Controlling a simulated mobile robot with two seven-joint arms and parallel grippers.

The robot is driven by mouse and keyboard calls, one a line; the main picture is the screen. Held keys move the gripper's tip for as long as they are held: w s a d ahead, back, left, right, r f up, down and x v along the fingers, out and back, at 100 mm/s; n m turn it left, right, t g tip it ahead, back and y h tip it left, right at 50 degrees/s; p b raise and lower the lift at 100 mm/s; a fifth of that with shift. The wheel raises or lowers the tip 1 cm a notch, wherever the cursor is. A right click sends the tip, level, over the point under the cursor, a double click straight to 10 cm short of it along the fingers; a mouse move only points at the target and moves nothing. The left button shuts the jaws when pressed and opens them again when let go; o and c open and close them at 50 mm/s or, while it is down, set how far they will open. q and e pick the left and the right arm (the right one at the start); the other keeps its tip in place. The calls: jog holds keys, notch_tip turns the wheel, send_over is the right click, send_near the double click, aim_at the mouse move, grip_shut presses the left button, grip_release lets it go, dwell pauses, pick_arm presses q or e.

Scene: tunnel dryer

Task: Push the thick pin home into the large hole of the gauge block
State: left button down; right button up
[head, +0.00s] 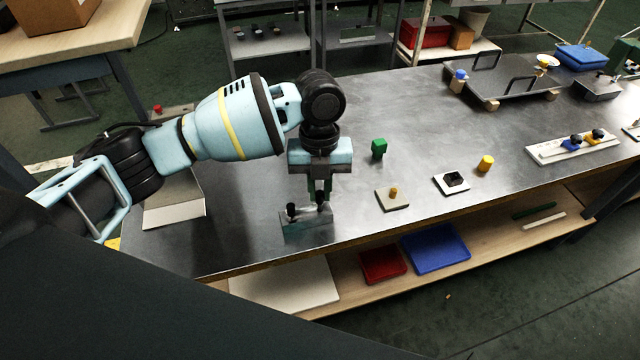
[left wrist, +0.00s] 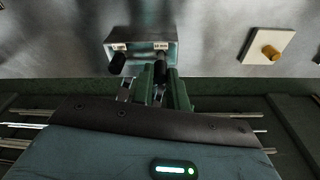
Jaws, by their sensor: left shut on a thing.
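The gauge block (head: 306,234) is a grey metal block near the table's front edge; it also shows in the left wrist view (left wrist: 142,47), with two small labels on it. Two black-headed pins stand at it. The left pin (head: 291,209) stands free of my gripper and shows in the left wrist view (left wrist: 117,63). My left gripper (head: 321,194) is above the block's right part, its green fingers shut on the right one, which I take as the thick pin (head: 321,200). Its grey shaft (left wrist: 162,57) meets the block; its depth in the hole cannot be told. My right gripper is not in view.
Right of the block lie a plate with a yellow peg (head: 393,200), a white plate with a black part (head: 452,183) and a yellow cylinder (head: 486,163). Bare table surrounds the gauge block.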

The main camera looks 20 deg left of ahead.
aim_at(320, 191)
pick_arm(q)
jog(key=shift+f, duration=0.55)
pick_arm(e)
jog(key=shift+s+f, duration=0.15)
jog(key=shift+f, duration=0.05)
pick_arm(q)
jog(key=shift+f, duration=0.35)
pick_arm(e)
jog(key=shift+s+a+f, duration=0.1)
pick_arm(q)
jog(key=c, duration=1.3)
grip_release()
jog(key=r, duration=0.4)
jog(key=w+r, duration=0.1)
jog(key=r, duration=0.1)
jog(key=shift+a+r, duration=0.15)
jog(key=shift+r, duration=0.7)
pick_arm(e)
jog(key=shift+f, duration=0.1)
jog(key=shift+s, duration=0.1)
